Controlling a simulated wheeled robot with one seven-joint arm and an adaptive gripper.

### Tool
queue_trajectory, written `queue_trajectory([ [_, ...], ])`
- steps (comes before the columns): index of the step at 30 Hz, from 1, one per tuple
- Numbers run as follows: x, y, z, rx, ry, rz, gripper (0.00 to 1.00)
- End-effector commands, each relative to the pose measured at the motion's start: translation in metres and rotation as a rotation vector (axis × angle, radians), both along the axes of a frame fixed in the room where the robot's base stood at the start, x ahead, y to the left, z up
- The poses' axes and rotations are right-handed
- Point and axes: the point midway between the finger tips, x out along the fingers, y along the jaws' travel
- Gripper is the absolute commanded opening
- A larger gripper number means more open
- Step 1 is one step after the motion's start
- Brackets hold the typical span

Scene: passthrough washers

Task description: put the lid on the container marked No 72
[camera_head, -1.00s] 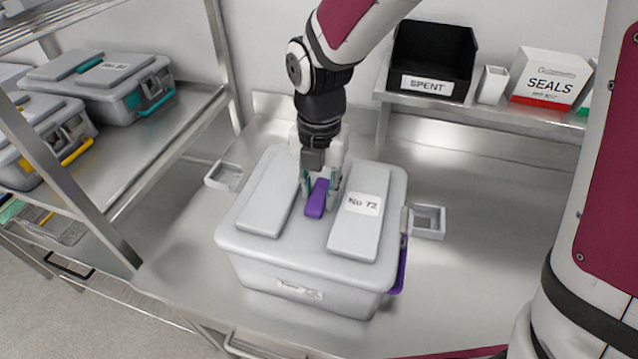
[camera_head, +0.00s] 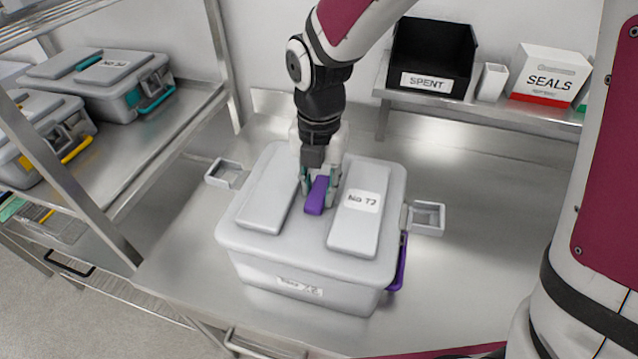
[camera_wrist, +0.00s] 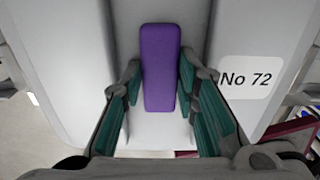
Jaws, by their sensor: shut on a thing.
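The grey lid (camera_head: 266,195) lies over the top of the grey container (camera_head: 300,284), which stands on the steel table. The lid has two raised panels, a purple grip (camera_head: 317,196) between them and a "No 72" label, which also shows in the wrist view (camera_wrist: 246,79). My gripper (camera_head: 319,190) points down and is shut on the purple grip; in the wrist view its green finger pads flank the grip (camera_wrist: 160,68). A label on the container's front is too blurred to read. I cannot tell whether the lid's rim is fully seated.
Open grey side latches stick out left (camera_head: 226,173) and right (camera_head: 426,217) of the container. A black SPENT bin (camera_head: 434,50) and a SEALS box (camera_head: 549,76) stand on the back shelf. Other lidded containers (camera_head: 107,82) fill the left rack. The table's right side is clear.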

Motion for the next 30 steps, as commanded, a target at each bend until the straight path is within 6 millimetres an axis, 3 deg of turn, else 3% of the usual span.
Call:
queue_trajectory([
  [30,0.0,0.0,-0.014,0.001,-0.001,0.0,0.0],
])
